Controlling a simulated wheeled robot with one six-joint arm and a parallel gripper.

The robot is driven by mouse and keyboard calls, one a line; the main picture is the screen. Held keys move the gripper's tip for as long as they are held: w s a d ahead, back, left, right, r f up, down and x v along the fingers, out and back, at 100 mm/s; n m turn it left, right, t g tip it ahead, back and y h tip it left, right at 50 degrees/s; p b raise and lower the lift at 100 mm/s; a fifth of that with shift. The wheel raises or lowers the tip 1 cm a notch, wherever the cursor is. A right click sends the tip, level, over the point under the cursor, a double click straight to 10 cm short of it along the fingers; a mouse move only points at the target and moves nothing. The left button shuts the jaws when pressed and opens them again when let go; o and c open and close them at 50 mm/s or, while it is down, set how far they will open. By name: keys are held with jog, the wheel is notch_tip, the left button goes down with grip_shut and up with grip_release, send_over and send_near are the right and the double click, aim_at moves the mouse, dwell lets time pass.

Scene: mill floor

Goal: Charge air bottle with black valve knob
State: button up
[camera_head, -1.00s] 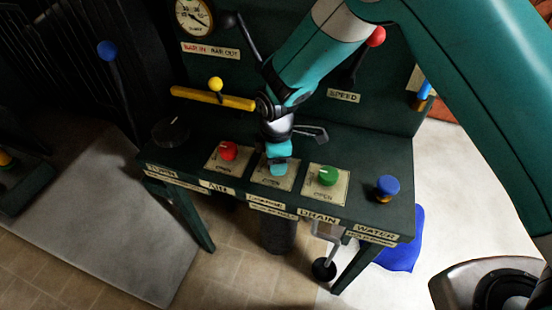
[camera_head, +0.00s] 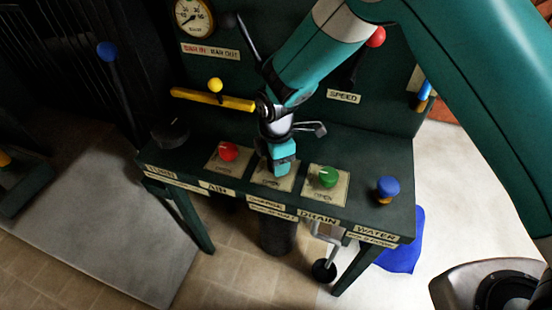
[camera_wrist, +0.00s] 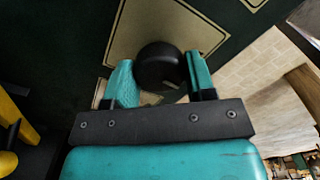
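The black valve knob (camera_wrist: 158,62) sits on a cream plate (camera_wrist: 168,24) and carries a short pale mark. In the head view my gripper hides it at the middle plate (camera_head: 262,180), above a label reading CHARGE (camera_head: 265,205). My gripper (camera_wrist: 162,74) has one teal finger on each side of the knob, both appearing to touch it. In the head view my gripper (camera_head: 282,166) points down at the bench. The air bottle is not clearly identifiable; a dark cylinder (camera_head: 277,236) stands under the bench.
A red knob (camera_head: 229,152) is left of my gripper and a green knob (camera_head: 328,177) is close on its right. A blue knob (camera_head: 388,187) is farther right. A yellow lever (camera_head: 212,99) and a gauge (camera_head: 193,17) are on the back panel.

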jog(key=o, duration=0.4)
jog(key=shift+r, duration=0.15)
jog(key=shift+r+b, duration=0.75)
jog(key=shift+r, duration=7.9)
jog(key=s+d+r+m+y, duration=0.2)
jog(key=s+d+r+m, duration=0.5)
jog(key=s+d, duration=0.1)
jog(key=s+d+m, duration=0.1)
jog(key=s+m, duration=0.1)
jog(key=s, duration=0.2)
jog(key=s+d+m+y, duration=0.1)
jog(key=s+d+m, duration=0.1)
jog(key=s, duration=0.3)
jog(key=s+d+r+m+y, duration=0.1)
jog(key=s+d+m, duration=0.1)
jog(key=s+m, duration=0.2)
jog(key=shift+s+d+r, duration=0.1)
jog(key=shift+s, duration=0.55)
